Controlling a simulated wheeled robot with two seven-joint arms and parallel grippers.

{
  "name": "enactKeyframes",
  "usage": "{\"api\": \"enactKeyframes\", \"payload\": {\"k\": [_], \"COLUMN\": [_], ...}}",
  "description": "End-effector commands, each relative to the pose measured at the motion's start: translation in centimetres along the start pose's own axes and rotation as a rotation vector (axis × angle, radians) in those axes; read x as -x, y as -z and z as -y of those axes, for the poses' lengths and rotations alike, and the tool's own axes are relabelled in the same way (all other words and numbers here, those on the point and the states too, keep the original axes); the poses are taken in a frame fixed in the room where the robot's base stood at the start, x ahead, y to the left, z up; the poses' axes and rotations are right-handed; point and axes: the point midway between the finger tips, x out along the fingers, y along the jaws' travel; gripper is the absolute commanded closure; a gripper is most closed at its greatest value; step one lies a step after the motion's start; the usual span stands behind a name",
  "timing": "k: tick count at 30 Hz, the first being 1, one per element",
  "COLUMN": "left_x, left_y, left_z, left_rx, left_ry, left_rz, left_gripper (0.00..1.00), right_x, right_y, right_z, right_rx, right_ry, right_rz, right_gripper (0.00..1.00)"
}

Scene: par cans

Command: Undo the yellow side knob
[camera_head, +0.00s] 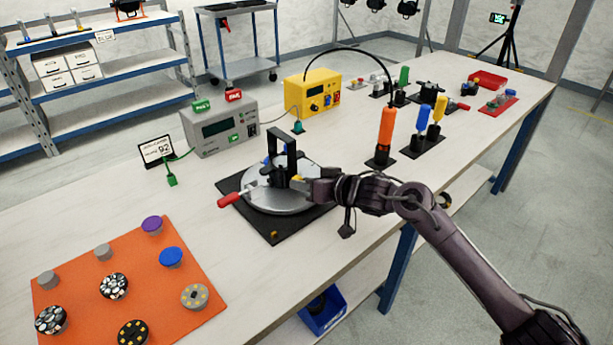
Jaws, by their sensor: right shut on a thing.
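The par can (262,200) sits on a black square base (275,232) on the bench, a round silver body with a black upright bracket (291,150). A small patch of the yellow side knob (298,179) shows on its right side, mostly hidden by my right gripper. My right gripper (304,185) reaches in from the right and is shut on the yellow side knob. The fingertips are small and partly hidden. A red-tipped handle (229,199) sticks out at the left of the can. My left gripper is not in view.
An orange mat (190,248) with several round pieces lies at the front left. A grey meter (222,130) and a yellow supply (313,92) stand behind the can. Orange (386,135) and blue screwdrivers (421,119) stand upright beyond my right arm.

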Motion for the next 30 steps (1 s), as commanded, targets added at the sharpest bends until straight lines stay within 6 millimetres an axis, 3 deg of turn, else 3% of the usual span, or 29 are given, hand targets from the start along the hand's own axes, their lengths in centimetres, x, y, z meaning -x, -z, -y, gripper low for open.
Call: {"api": "enactKeyframes", "payload": {"k": [4, 12, 30], "left_x": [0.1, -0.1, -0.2], "left_y": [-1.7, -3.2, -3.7], "left_z": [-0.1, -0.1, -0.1], "left_rx": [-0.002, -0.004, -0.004], "left_ry": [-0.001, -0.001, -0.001], "left_rz": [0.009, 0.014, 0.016], "left_gripper": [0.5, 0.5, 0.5], "right_x": [0.1, 0.0, -0.1], "right_y": [0.0, -0.1, -0.2], "right_z": [0.2, 0.3, 0.3], "right_rx": [0.097, 0.221, 0.271], "right_ry": [-0.04, -0.091, -0.112], "right_rz": [0.004, 0.003, 0.002], "right_gripper": [0.95, 0.95, 0.95]}}
